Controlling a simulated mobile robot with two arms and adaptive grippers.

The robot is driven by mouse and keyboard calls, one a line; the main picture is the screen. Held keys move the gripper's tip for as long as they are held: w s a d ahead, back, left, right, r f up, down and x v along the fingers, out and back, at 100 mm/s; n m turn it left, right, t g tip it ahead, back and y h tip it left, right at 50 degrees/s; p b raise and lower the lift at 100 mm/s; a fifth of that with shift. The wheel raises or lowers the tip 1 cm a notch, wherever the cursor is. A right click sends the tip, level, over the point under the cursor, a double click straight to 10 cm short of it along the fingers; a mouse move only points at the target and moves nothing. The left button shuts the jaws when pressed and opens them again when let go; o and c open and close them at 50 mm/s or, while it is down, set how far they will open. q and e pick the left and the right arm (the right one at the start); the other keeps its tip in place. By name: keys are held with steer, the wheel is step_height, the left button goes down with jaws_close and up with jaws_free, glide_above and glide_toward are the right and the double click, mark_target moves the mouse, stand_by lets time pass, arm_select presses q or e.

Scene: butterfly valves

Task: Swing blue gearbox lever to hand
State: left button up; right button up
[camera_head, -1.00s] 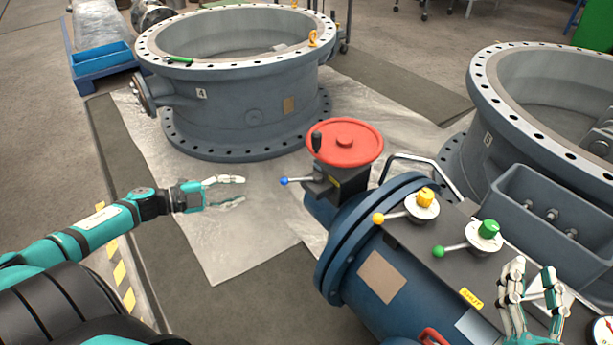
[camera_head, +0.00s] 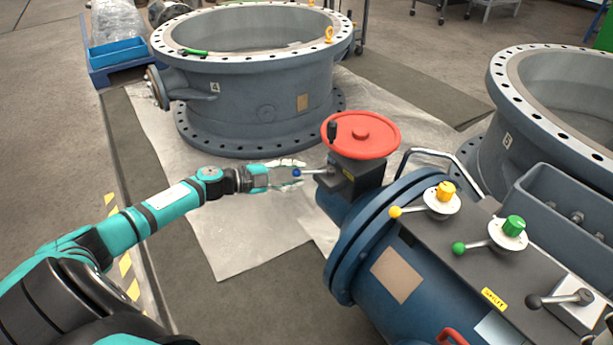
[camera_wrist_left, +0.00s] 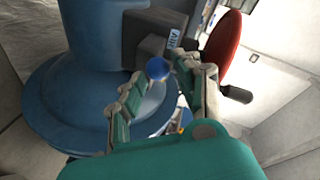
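The gearbox lever with the blue ball knob (camera_head: 297,172) sticks out to the left from the dark gearbox (camera_head: 354,174) under the red handwheel (camera_head: 360,134). My left gripper (camera_head: 287,174) is at the knob, its fingers reaching toward the gearbox. In the left wrist view the blue knob (camera_wrist_left: 158,68) lies between the two open fingertips (camera_wrist_left: 156,76), with gaps visible at its sides. The lever's rod is mostly hidden behind the knob there. My right gripper is not in the head view.
The blue valve body (camera_head: 400,262) carries a yellow-knobbed lever (camera_head: 445,192), a green-knobbed lever (camera_head: 514,226) and a black-knobbed lever (camera_head: 560,299). A large flanged ring (camera_head: 250,95) stands behind on the sheet.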

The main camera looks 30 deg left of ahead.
mark_target(300, 173)
arm_select(q)
steer(key=shift+b+x, duration=0.35)
steer(key=shift+x, duration=1.55)
steer(key=shift+c, duration=0.2)
jaws_close()
